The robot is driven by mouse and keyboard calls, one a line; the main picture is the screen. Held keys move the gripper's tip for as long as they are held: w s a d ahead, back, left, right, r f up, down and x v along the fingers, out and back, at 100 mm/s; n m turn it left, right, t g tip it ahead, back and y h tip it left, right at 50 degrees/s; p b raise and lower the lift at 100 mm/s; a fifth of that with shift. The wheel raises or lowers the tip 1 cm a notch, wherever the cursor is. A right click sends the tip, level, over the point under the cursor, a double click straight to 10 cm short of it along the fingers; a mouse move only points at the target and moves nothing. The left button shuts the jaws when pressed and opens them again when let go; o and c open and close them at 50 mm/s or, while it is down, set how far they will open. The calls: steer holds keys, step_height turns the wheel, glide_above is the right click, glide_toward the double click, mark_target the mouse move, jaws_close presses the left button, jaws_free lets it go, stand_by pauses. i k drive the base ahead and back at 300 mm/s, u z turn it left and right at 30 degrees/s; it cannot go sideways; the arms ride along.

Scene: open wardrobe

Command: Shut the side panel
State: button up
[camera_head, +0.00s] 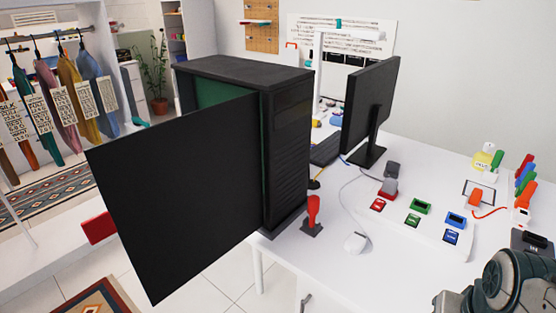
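A black computer tower (288,140) stands at the left end of the white table. Its black side panel (180,195) is swung open on the tower's front vertical edge. The panel juts out toward the lower left, past the table's edge. A green inside surface (222,91) shows through the gap between the panel's top edge and the tower. The rest of the inside is hidden behind the panel. Part of my arm shows at the lower right corner, well apart from the panel. My gripper is not in view.
A red-handled upright object (313,213) and a white mouse (355,242) are right of the tower. A monitor (370,105) stands behind them. Several small coloured blocks lie farther right. A clothes rack (45,40) is at the left. The table front (350,280) is mostly clear.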

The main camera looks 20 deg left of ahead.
mark_target(179, 193)
steer(key=k, duration=0.5)
steer(key=u, duration=2.85)
steer(key=k, duration=0.8)
steer(key=z, duration=0.9)
steer(key=i, duration=1.1)
steer(key=u, duration=0.8)
